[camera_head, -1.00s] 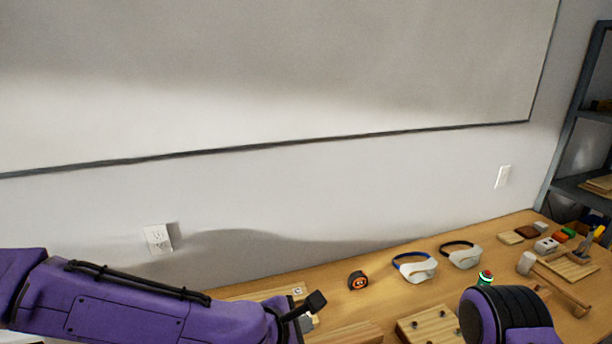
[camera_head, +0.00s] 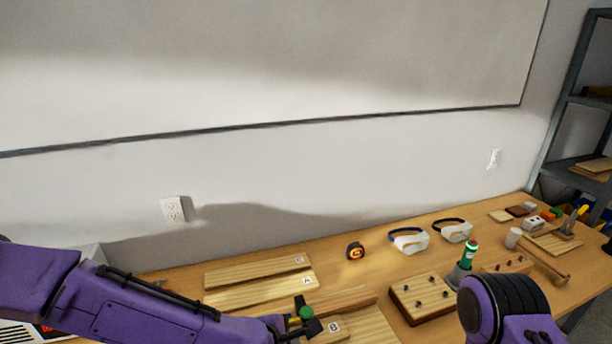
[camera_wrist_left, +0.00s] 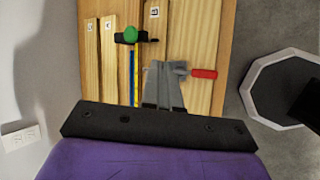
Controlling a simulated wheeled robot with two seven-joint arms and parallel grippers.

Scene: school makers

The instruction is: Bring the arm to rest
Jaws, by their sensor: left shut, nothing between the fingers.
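My left arm (camera_head: 150,312) is purple and comes in from the left, low over the bench in the head view. Its gripper is not clear there. In the left wrist view the grey fingers of my left gripper (camera_wrist_left: 163,70) are together and empty, above the wooden boards on the bench. A tool with a red handle (camera_wrist_left: 204,73) shows beside the fingertips; I cannot tell whether they touch. Part of my right arm (camera_head: 508,308) shows at the lower right of the head view; its gripper is out of view.
The bench (camera_head: 375,275) holds boards (camera_head: 262,287), a green knob (camera_head: 306,312) close to my left arm, a tape measure (camera_head: 355,251), goggles (camera_head: 408,240), a block with holes (camera_head: 424,298), a green-topped tool (camera_head: 468,254) and a mallet (camera_head: 540,256). A wall stands behind; shelves (camera_head: 580,130) stand at the right.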

